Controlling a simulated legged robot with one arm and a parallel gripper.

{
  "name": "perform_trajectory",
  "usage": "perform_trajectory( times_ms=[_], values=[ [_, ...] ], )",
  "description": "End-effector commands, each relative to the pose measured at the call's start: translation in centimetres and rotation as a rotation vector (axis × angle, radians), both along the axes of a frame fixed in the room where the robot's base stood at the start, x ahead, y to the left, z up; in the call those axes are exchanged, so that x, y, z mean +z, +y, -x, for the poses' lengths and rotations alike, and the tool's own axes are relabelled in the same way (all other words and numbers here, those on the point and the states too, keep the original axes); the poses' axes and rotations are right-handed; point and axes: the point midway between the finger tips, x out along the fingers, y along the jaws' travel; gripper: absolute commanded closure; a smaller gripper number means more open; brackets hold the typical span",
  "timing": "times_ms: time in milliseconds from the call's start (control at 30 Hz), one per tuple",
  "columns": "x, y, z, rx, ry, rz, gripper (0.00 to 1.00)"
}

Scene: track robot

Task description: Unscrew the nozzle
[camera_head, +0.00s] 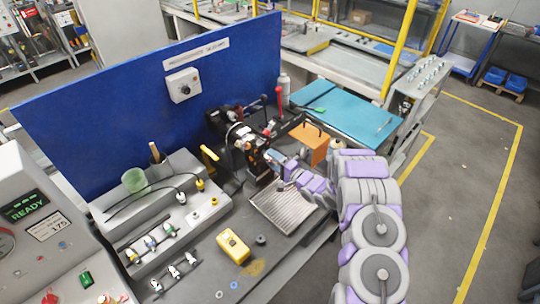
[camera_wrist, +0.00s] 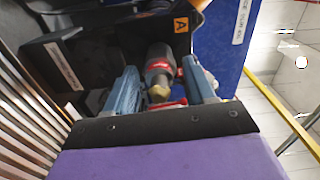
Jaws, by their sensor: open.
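The nozzle (camera_wrist: 158,93) shows in the wrist view as a small brass-coloured tip on the end of a dark grey cylindrical body (camera_wrist: 159,62) with a red mark. It points towards the wrist camera. My gripper (camera_wrist: 160,88) is open, with one blue-grey finger on each side of the nozzle and a visible gap on both sides. In the head view my gripper (camera_head: 275,160) reaches left into the dark fixture (camera_head: 240,135) on the bench. The nozzle cannot be made out there.
A ribbed metal tray (camera_head: 285,207) lies in front of the fixture. An orange block (camera_head: 309,145) stands close behind my arm, and a blue panel (camera_head: 150,95) rises behind the bench. A yellow box (camera_head: 233,246) and a grey rack (camera_head: 165,215) are to the left.

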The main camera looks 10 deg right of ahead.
Motion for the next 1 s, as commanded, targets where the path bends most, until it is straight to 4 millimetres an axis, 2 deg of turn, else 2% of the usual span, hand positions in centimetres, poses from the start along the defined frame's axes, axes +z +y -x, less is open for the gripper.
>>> perform_trajectory(
  times_ms=[667,1000],
  values=[
    [0.05,0.08,0.11,0.001,0.142,-0.192,0.46],
    [0.19,0.01,-0.01,0.0,0.261,-0.359,0.46]
  ],
)
